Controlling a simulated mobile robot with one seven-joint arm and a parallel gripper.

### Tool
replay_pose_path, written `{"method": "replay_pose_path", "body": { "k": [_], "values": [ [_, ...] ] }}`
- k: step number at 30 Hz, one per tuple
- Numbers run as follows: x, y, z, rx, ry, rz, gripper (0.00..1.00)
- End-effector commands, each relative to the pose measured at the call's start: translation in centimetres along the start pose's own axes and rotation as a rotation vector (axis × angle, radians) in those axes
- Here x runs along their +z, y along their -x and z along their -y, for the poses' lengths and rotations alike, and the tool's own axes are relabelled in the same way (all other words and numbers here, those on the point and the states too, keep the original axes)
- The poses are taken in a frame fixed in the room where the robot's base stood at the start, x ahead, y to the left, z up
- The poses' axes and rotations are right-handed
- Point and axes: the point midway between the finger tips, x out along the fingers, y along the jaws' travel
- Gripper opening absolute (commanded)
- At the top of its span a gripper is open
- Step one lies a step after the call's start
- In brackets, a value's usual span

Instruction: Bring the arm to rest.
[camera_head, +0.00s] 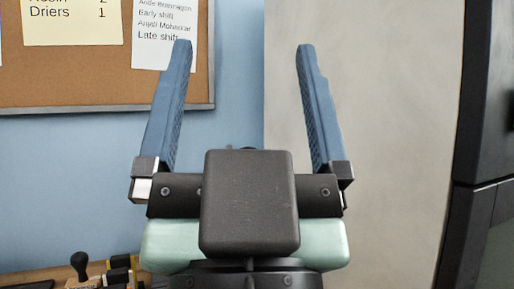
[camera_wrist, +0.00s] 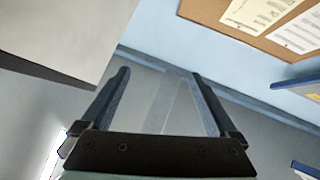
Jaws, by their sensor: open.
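My gripper (camera_head: 243,48) fills the middle of the head view, pointing up, with its two blue fingers spread wide apart. It is open and nothing sits between the fingers. The wrist view also shows my gripper (camera_wrist: 160,72), with both fingers apart and empty. Floor and a pale blue wall lie beyond the fingertips in that view. No bench object is touching the gripper in either view.
A cork board (camera_head: 60,92) with paper notes hangs on the blue wall at the left. Several small dark-handled items (camera_head: 80,262) stand at the lower left. A black and grey cabinet-like unit (camera_head: 485,130) stands at the right edge. A pale panel (camera_head: 390,120) lies behind.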

Motion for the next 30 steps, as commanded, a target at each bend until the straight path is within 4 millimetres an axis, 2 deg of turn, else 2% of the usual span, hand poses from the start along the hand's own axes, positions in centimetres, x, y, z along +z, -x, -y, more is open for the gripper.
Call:
{"method": "replay_pose_path", "body": {
  "k": [1,2,3,8,21,27,30],
  "values": [
    [1.9,1.7,-1.5,0.044,0.115,0.076,0.95],
    [-0.3,-0.7,-0.9,0.032,0.092,0.059,0.95],
    [-1.2,-1.9,-0.8,0.03,0.085,0.054,0.95],
    [-4.1,-5.3,-0.6,0.028,0.079,0.054,0.95],
    [-12.9,-15.7,-0.2,0.026,0.074,0.053,0.95],
    [-16.0,-19.4,0.0,0.025,0.073,0.053,0.95],
    [-16.8,-20.4,0.0,0.025,0.073,0.053,0.95]
  ]
}}
